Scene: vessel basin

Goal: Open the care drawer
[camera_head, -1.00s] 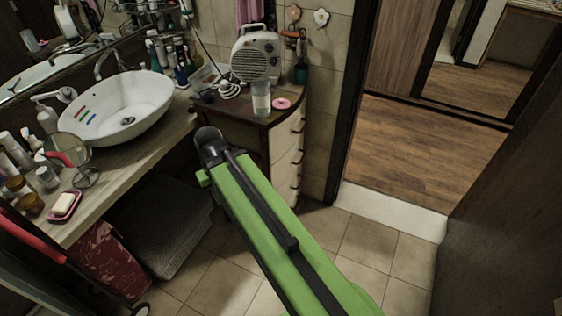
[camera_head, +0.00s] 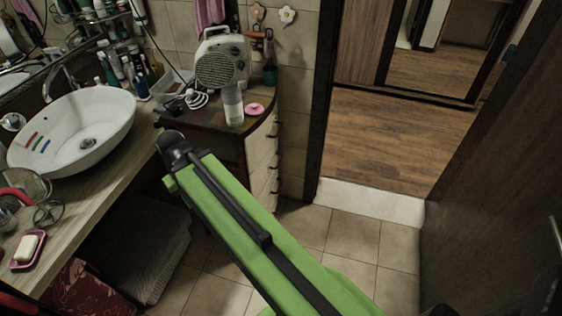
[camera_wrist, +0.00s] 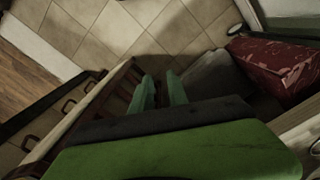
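A small dark wooden cabinet with a column of cream drawer fronts (camera_head: 262,151) stands beside the basin counter. The fronts face right, toward the doorway, and have dark handles. All the drawers look shut, and no label shows which is the care drawer. In the wrist view, the drawer fronts (camera_wrist: 60,118) and handles are at the left. My green arm reaches toward the cabinet's near side, and its dark wrist end hides my gripper in the head view. In the wrist view, my gripper (camera_wrist: 160,88) has two green fingers apart with nothing between them, right of the cabinet's drawer fronts.
A fan heater (camera_head: 222,62), a bottle (camera_head: 233,106) and a pink dish (camera_head: 255,109) stand on the cabinet. A white basin (camera_head: 70,130) sits on the counter at left. Tiled floor (camera_head: 350,240) is clear before the doorway. A dark door (camera_head: 490,170) stands at right.

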